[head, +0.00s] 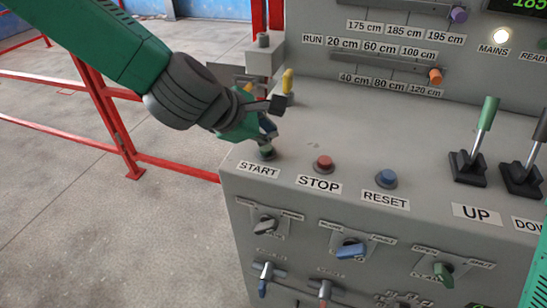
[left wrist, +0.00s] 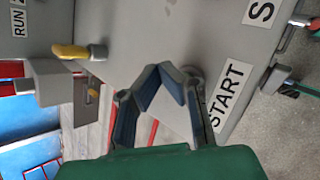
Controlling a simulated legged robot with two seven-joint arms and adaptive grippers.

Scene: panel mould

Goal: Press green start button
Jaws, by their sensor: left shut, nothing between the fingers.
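The start button (head: 266,154) is a small dark greenish button at the left end of the console's sloped top, above the START label (head: 259,170). My left gripper (head: 270,132) is shut and empty, with its fingertips close above the button. I cannot tell whether they touch it. In the left wrist view the fingertips (left wrist: 161,70) meet beside the START label (left wrist: 226,92), and the button is mostly hidden behind them; only part of its grey rim (left wrist: 197,74) shows. My right gripper is not in view.
A red stop button (head: 323,163) and a blue reset button (head: 386,178) stand to the right on the grey console. A yellow knob (head: 287,82) rises behind my left gripper. Levers (head: 480,135) stand further right. A red railing (head: 115,125) runs at the left.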

